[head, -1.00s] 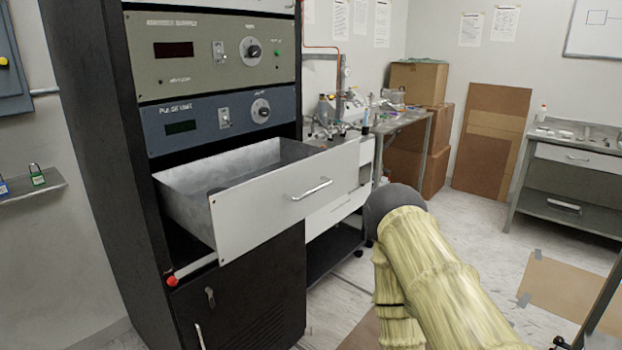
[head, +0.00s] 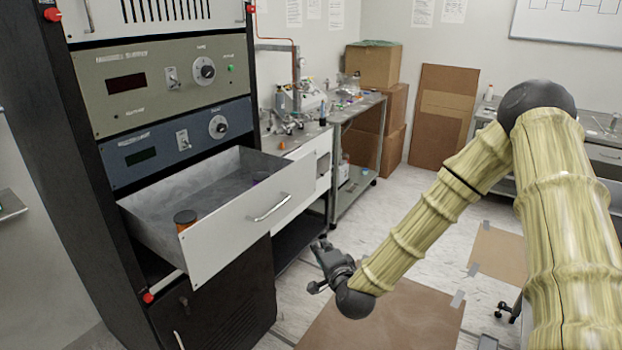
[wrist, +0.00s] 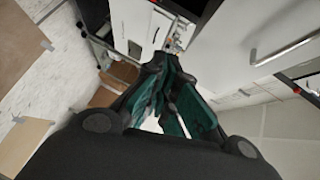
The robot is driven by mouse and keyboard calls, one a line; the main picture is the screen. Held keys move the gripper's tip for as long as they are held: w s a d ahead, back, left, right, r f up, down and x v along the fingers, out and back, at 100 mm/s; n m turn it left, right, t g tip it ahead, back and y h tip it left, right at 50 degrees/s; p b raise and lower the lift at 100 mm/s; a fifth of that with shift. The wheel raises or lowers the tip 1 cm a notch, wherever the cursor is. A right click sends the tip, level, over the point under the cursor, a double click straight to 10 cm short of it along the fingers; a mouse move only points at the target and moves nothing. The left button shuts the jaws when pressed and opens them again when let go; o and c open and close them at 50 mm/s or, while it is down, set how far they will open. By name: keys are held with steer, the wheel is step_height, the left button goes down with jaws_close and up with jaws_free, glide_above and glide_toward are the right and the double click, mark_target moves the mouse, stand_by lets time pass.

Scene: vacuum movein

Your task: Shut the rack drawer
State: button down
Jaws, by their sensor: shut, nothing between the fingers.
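The rack drawer (head: 252,222) is pulled well out of the black rack. It has a white front with a bar handle (head: 270,207) and a grey tray. An orange jar with a dark lid (head: 185,220) stands inside at the front left, and a small purple thing (head: 260,178) shows by the front panel. My gripper (head: 318,268) is shut and empty, to the right of the drawer front and lower than its handle, apart from it. In the wrist view the gripper's green-padded fingers (wrist: 165,75) are together, and the handle (wrist: 285,48) shows at upper right.
The rack (head: 75,130) holds instrument panels above the drawer. A cluttered bench (head: 350,108) and cardboard boxes (head: 380,85) stand behind. Brown sheets (head: 380,320) lie on the floor below my arm. Open floor is in front of the drawer.

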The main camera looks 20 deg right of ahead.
steer(key=w+d+r+m+t+h+p, duration=0.1)
steer(key=w+d+r+m+t+h, duration=0.2)
steer(key=r, duration=0.7)
steer(key=g+y+p, duration=0.1)
steer(key=p, duration=0.3)
glide_toward(307, 181)
steer(key=w+d, duration=0.1)
steer(key=d, duration=0.2)
steer(key=shift+w+a+p, duration=0.5)
steer(key=shift+w, duration=0.35)
steer(key=shift+w+a+p, duration=0.45)
steer(key=shift+w+a, duration=0.1)
steer(key=shift+w, duration=0.35)
